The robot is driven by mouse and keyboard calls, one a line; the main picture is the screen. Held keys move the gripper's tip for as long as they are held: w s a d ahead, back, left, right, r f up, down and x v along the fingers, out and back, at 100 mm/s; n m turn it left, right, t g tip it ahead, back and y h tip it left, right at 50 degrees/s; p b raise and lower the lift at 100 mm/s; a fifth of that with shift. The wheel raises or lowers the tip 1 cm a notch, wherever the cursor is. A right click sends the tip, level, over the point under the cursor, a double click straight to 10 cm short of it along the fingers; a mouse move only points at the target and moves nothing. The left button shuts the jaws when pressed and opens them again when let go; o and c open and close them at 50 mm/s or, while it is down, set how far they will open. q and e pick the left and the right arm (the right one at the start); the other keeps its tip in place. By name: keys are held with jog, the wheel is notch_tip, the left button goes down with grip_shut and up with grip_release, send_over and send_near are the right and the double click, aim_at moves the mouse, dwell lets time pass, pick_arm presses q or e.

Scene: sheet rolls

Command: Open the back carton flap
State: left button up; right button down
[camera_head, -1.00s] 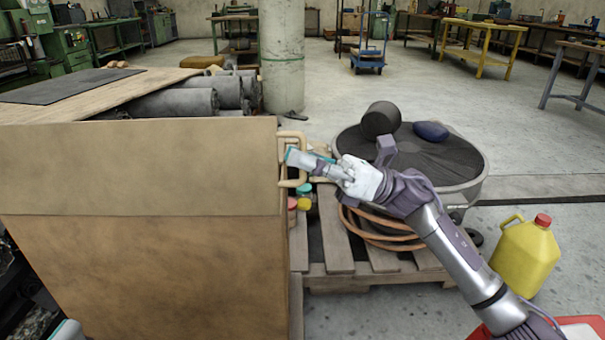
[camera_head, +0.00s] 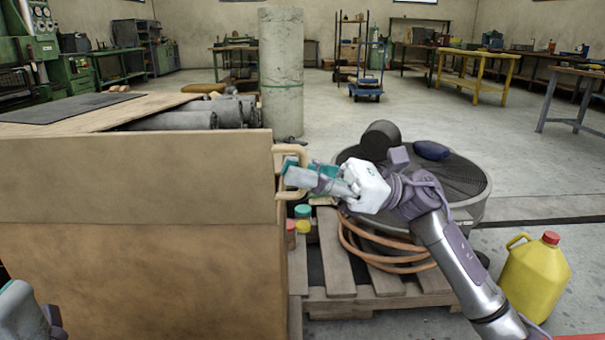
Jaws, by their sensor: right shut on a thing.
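The large brown carton (camera_head: 140,280) fills the lower left, with a lighter flap-like band (camera_head: 130,180) along the top of its near side. A tan loop handle (camera_head: 291,149) sticks out at the right edge of this band. My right gripper (camera_head: 290,177) reaches in from the right and is shut on the handle; its fingers partly hide the grip. A tan panel (camera_head: 145,108) with a dark sheet on it lies behind the band. I cannot tell which panel is the back flap. Part of my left gripper (camera_head: 22,308) shows at the bottom left, its fingertips unclear.
A wooden pallet (camera_head: 336,260) at right bears a dark round drum (camera_head: 473,192), an orange hose (camera_head: 375,255) and small jars (camera_head: 303,225). A yellow jug (camera_head: 535,278) stands on the floor.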

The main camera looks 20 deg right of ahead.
jog(key=c, duration=1.2)
grip_release()
jog(key=shift+d, duration=0.1)
jog(key=v, duration=1.2)
